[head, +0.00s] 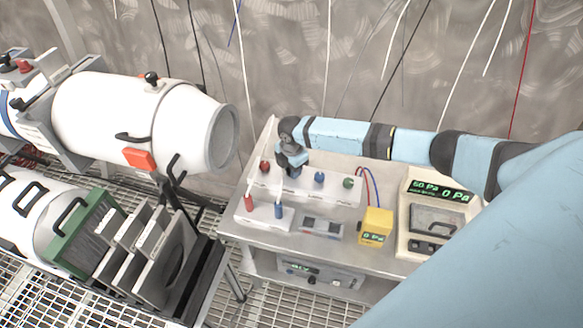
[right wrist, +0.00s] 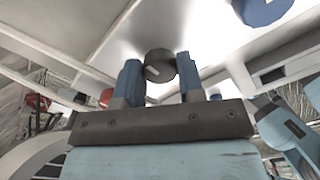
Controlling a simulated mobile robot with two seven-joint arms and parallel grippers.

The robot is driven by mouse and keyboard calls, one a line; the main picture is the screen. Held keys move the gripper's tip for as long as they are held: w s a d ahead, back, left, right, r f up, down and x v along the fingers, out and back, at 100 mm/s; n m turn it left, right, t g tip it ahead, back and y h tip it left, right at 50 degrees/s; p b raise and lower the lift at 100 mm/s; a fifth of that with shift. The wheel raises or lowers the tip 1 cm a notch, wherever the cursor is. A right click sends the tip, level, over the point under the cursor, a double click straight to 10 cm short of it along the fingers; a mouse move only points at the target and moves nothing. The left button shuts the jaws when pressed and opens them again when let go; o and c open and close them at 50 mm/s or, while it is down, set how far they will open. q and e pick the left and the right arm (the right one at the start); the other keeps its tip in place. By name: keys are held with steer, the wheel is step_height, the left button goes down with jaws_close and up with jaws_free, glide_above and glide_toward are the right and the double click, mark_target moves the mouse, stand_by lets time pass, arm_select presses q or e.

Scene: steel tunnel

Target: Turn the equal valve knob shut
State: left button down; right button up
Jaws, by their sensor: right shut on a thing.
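A white valve block (head: 335,192) on the cart carries a row of knobs: a red knob (head: 264,166), a blue knob (head: 319,177) and a green knob (head: 348,183). My right gripper (head: 293,168) points down at the row between the red and blue knobs. In the right wrist view a dark grey knob (right wrist: 160,64) with a pale mark sits between my right gripper's two fingers (right wrist: 159,80), which are shut on it. The knob labels are too small to read. My left gripper is not in view.
The cart top (head: 385,270) also holds a yellow meter (head: 376,225), a pressure display unit (head: 442,208) and a small block with red and blue plugs (head: 264,216). Cables hang along the back wall.

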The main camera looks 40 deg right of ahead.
steer(key=o, duration=0.9)
step_height(320, 180, up, 14)
steer(key=shift+f+b, duration=0.1)
steer(key=shift+b, duration=0.4)
steer(key=shift+a, duration=0.1)
